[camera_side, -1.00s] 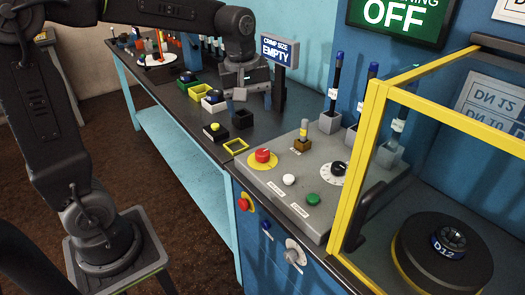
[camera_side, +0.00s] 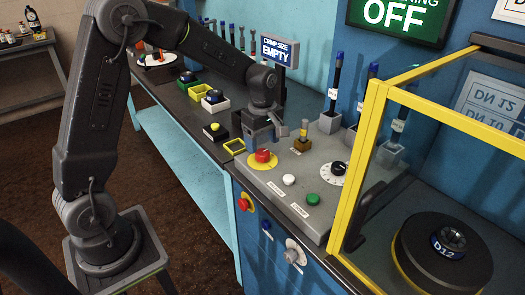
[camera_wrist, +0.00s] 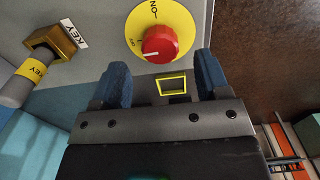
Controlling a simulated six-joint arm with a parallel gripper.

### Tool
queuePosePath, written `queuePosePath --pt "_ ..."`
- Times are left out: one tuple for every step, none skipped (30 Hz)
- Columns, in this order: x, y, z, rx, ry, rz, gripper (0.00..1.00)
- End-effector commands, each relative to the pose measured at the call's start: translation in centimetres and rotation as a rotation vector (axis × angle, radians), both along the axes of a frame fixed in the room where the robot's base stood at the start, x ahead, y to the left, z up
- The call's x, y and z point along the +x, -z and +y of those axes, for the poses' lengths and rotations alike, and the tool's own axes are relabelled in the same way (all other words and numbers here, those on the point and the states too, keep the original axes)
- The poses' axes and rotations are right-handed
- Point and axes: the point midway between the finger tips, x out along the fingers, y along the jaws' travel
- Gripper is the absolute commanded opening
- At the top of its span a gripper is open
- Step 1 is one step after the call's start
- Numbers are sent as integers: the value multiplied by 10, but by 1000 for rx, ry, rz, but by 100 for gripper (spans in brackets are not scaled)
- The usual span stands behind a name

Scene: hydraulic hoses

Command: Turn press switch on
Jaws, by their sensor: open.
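The press switch is a red rotary knob (camera_side: 262,155) on a round yellow plate, on the sloped grey control panel (camera_side: 285,200). In the wrist view the red knob (camera_wrist: 160,44) shows at top centre, its white mark pointing to the lower left. The plate (camera_wrist: 183,25) carries lettering at its top and left. My gripper (camera_side: 262,139) is just behind and above the knob in the side view. In the wrist view my gripper (camera_wrist: 163,72) has its two blue fingers apart, with nothing between them. The knob lies just beyond the fingertips; contact cannot be seen.
A brass key switch (camera_side: 302,144) stands right of the knob. White (camera_side: 289,180), green (camera_side: 313,200) and black (camera_side: 338,168) controls sit nearby. A yellow-framed guard (camera_side: 357,165) stands at right. A green sign (camera_side: 395,15) reads OFF.

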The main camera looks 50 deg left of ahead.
Motion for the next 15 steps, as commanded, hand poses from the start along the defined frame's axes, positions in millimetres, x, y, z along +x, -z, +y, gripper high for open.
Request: queuePosePath --pt "-1 10 0 -1 0 4 69" --pt "-1 14 0 -1 0 3 69" --pt "-1 19 0 -1 1 3 69" --pt "0 23 0 -1 1 3 69" --pt "-1 26 0 -1 1 3 69" --pt "-1 29 0 0 1 2 69" --pt "0 31 0 0 1 1 69" --pt "0 33 0 0 1 1 69" --pt "0 35 0 0 1 1 69" --pt "0 36 0 0 1 1 69" --pt "0 37 0 0 1 1 69" --pt "0 37 0 0 1 1 69" --pt "0 38 0 0 1 0 69" --pt "0 38 0 0 1 0 69" --pt "0 38 0 0 1 0 69"
